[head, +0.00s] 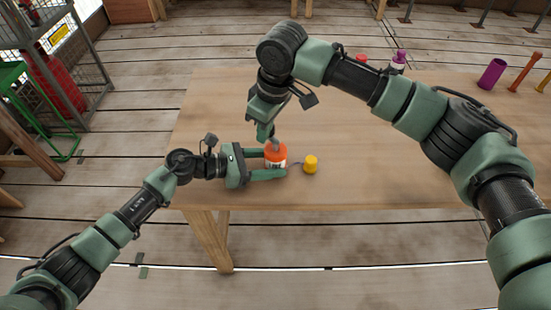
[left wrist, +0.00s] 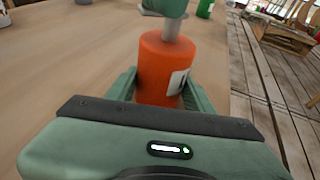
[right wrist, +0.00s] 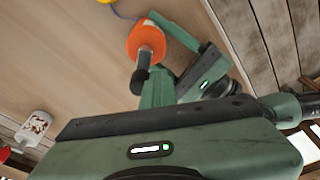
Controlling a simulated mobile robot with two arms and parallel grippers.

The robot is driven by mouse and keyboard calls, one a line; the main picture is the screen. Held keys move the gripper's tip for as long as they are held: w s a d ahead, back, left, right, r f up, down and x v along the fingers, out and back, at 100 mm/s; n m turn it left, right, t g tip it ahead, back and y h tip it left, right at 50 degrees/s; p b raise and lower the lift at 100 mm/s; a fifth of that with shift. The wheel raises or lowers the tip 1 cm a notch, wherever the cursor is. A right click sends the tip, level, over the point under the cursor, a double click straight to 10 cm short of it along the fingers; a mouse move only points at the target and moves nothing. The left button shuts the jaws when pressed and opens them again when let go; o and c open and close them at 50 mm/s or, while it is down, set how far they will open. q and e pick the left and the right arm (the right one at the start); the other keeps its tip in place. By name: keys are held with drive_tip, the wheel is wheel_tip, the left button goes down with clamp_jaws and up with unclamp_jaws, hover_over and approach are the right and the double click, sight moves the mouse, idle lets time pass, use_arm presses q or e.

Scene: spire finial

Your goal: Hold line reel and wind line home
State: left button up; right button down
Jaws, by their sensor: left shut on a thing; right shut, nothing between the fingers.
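The orange line reel (head: 275,160) stands near the front edge of the wooden table, with a white label on its side; it also shows in the left wrist view (left wrist: 165,65). My left gripper (head: 279,163) is shut around its body. A grey crank with a dark knob (right wrist: 140,78) rises from the reel's top in the right wrist view. My right gripper (head: 266,136) is shut and empty just above the reel, close beside the crank knob; whether it touches cannot be told.
The table (head: 400,170) is mostly bare around the reel. A purple bottle (head: 398,58) and a purple cylinder (head: 492,73) stand at its far side, with an orange-brown tool (head: 524,72) at right. A metal rack (head: 50,60) stands left of the table.

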drive_tip(key=shift+w, duration=0.4)
drive_tip(key=shift+w+d, duration=0.3)
drive_tip(key=shift+w, duration=0.1)
idle(0.9)
drive_tip(key=shift+w+d, duration=0.15)
drive_tip(key=shift+w, duration=0.05)
use_arm(q)
drive_tip(key=shift+s, duration=0.1)
use_arm(e)
drive_tip(key=shift+s+a+r, duration=0.15)
drive_tip(key=shift+a+r, duration=0.05)
drive_tip(key=shift+r, duration=1.6)
drive_tip(key=shift+s+a+r, duration=0.1)
drive_tip(key=shift+a+r, duration=0.05)
drive_tip(key=shift+r, duration=1.6)
use_arm(q)
drive_tip(key=o, duration=1.1)
